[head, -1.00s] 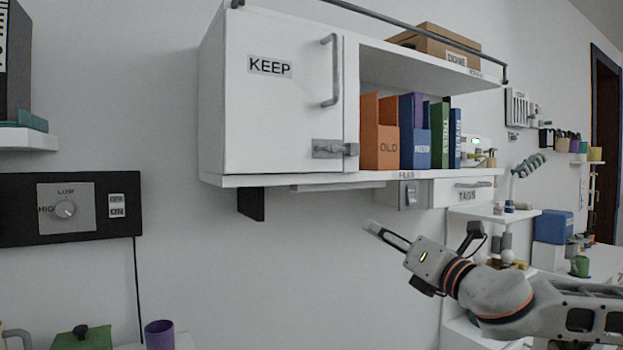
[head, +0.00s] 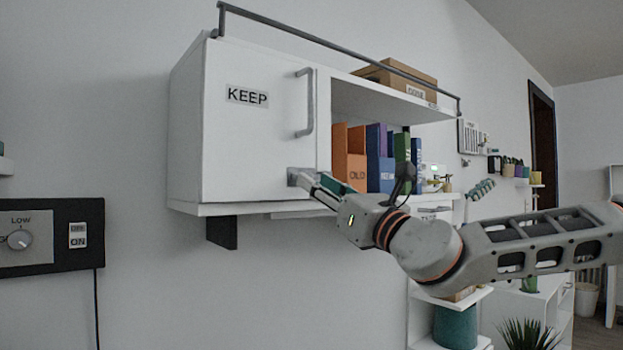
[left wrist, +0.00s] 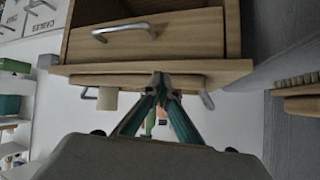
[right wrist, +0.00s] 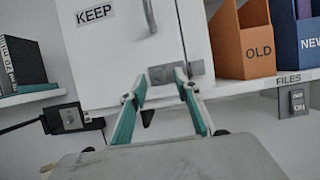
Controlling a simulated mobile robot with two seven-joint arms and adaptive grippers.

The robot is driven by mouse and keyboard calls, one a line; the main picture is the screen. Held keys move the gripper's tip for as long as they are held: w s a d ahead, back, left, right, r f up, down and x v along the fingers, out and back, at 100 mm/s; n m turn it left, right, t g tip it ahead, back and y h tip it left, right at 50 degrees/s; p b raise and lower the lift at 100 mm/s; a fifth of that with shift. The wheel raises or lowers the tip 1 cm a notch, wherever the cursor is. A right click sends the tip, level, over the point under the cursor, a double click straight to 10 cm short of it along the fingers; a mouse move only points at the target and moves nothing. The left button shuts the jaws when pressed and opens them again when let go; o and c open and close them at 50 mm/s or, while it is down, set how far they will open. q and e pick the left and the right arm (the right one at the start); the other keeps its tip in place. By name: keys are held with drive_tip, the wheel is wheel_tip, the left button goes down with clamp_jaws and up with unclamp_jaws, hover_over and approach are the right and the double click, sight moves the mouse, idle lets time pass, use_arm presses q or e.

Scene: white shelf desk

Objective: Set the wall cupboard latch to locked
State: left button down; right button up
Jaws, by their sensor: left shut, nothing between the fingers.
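The white wall cupboard (head: 255,135) has a closed door marked KEEP. Its grey metal latch (head: 293,177) is at the door's lower right corner. My right gripper (head: 310,182) is at the latch and hides much of it in the head view. In the right wrist view the fingertips of my right gripper (right wrist: 160,82) are apart, with the latch (right wrist: 160,73) showing between and just beyond them; I cannot tell whether they touch it. The latch's setting is not clear. My left gripper (left wrist: 160,80) is shut and empty in the left wrist view, below a wooden drawer unit (left wrist: 225,70).
Orange (head: 348,160) and blue (head: 380,172) file boxes stand on the open shelf right of the latch. A grey door handle (head: 308,105) is above the latch. A black switch panel (head: 50,237) is on the wall at left.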

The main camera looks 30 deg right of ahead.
drive_tip(key=shift+x, duration=1.45)
clamp_jaws()
drive_tip(key=d, duration=0.2)
drive_tip(key=shift+w+d+b, duration=0.1)
drive_tip(key=shift+d+b, duration=0.25)
unclamp_jaws()
drive_tip(key=shift+d, duration=0.15)
